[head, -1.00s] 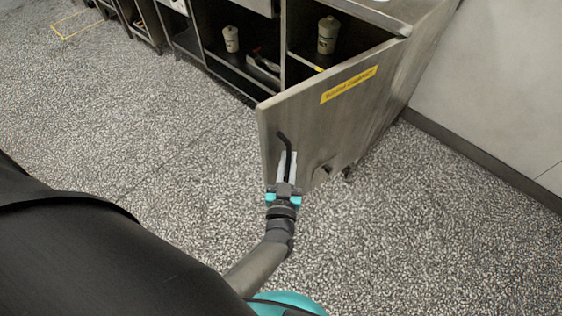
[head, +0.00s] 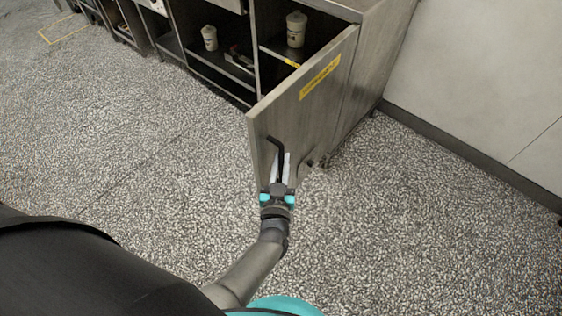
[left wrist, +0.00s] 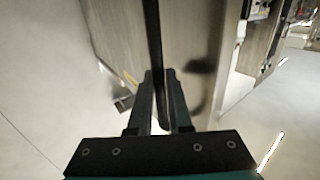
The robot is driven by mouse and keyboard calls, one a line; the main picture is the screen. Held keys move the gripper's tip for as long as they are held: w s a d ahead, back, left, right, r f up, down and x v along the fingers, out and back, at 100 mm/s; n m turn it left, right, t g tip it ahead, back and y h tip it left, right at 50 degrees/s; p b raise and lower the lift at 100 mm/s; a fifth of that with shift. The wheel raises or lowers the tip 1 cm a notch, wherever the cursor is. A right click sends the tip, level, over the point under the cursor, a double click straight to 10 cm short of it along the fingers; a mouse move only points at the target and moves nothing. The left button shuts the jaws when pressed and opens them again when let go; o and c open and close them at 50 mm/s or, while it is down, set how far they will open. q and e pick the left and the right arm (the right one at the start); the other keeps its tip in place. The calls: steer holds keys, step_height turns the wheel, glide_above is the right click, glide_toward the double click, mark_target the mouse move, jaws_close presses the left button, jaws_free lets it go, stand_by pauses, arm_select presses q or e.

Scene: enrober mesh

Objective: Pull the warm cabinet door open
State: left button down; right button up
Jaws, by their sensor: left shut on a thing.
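The warm cabinet door (head: 300,110) is a grey metal panel with a yellow label (head: 320,78). It stands swung out from the cabinet, hinged on its right side, and the inside shows. Its dark bar handle (head: 275,146) is near the free edge. My left gripper (head: 280,165) is shut on the handle. In the left wrist view the fingers (left wrist: 158,90) stand on either side of the dark handle bar (left wrist: 152,35), with the door panel (left wrist: 190,50) behind. My right gripper is not in view.
Inside the cabinet, a cream canister (head: 296,30) stands on the right shelf and a smaller one (head: 209,38) on the left. A pale wall (head: 490,80) rises at the right. The speckled floor (head: 420,220) around the door is clear.

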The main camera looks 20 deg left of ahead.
arm_select(q)
steer(key=c, duration=0.8)
jaws_free()
steer(key=shift+c, duration=0.2)
steer(key=shift+s, duration=0.15)
